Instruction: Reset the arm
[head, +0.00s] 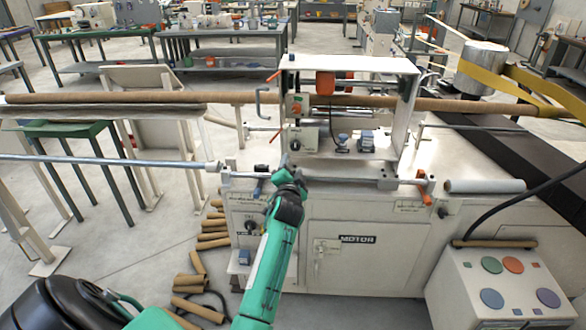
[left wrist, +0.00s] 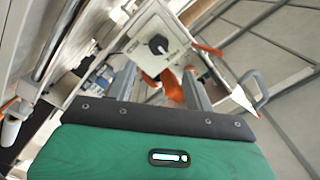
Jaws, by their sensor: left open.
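My left gripper (head: 286,170) is at the front of the spiral winder (head: 350,64), just below the white control box with a black knob (head: 303,140). In the left wrist view its two fingers (left wrist: 158,88) stand apart. An orange part (left wrist: 173,88) shows in line with the gap between them; I cannot tell whether it touches either finger. The knob box (left wrist: 157,47) is beyond the fingers. A thin orange-tipped lever (head: 274,136) slants at the box's left. An orange handle (head: 425,194) is at the right end of the front rail. My right gripper is not in view.
A long cardboard tube (head: 130,98) runs across through the winder. A steel bar (head: 110,160) reaches in from the left. Cut tubes (head: 196,284) lie on the floor. A button console (head: 505,285) stands at front right, and yellow belts (head: 515,80) loop behind.

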